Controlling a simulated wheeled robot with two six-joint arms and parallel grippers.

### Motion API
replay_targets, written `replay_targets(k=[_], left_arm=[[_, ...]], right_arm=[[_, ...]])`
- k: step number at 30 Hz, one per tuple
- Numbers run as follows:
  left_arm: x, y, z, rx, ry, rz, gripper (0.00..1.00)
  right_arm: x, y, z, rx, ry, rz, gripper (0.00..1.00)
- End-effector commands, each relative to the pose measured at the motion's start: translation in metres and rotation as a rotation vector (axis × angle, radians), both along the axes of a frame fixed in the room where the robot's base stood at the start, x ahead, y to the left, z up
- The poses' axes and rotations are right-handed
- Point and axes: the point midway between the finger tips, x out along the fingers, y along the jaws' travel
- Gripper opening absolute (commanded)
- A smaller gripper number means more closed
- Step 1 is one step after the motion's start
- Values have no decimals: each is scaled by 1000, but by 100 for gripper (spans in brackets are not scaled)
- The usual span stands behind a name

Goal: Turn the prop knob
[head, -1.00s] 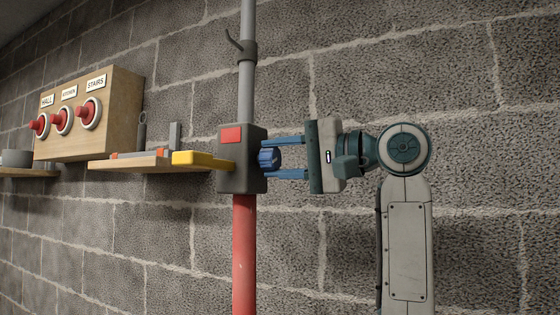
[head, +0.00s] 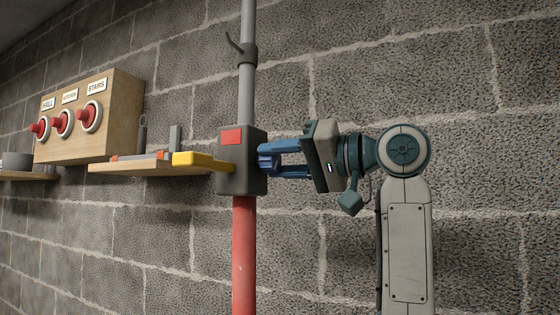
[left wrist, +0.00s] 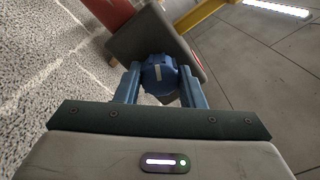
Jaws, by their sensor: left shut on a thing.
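The prop knob (left wrist: 160,76) is blue and ribbed with a white stripe on its face. It sits on the side of a dark grey block (head: 239,176) with a red patch, clamped on a vertical pole. My left gripper (head: 268,158) is shut on the knob, its blue fingers on either side. In the head view the fingers hide most of the knob. In the left wrist view the knob lies between the fingertips of the same gripper (left wrist: 160,88), and the white stripe runs roughly along the picture's vertical. My right gripper is not in view.
The pole is grey above (head: 247,90) and red below (head: 244,260). A yellow bar (head: 198,160) sticks out left of the block, by a wooden shelf (head: 130,168). A wooden box (head: 112,125) with red buttons hangs further left. A block wall stands behind.

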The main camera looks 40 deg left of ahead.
Motion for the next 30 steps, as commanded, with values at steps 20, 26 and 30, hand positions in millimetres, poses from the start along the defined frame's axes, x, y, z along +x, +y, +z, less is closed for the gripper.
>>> replay_targets(k=[20, 26, 30], left_arm=[[0, 0, -1, -1, -5, 1, 57], [1, -3, -1, 0, -5, -1, 57], [6, -18, -2, 0, -5, -4, 57]], right_arm=[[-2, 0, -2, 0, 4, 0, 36], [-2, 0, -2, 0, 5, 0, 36], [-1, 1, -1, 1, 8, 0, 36]])
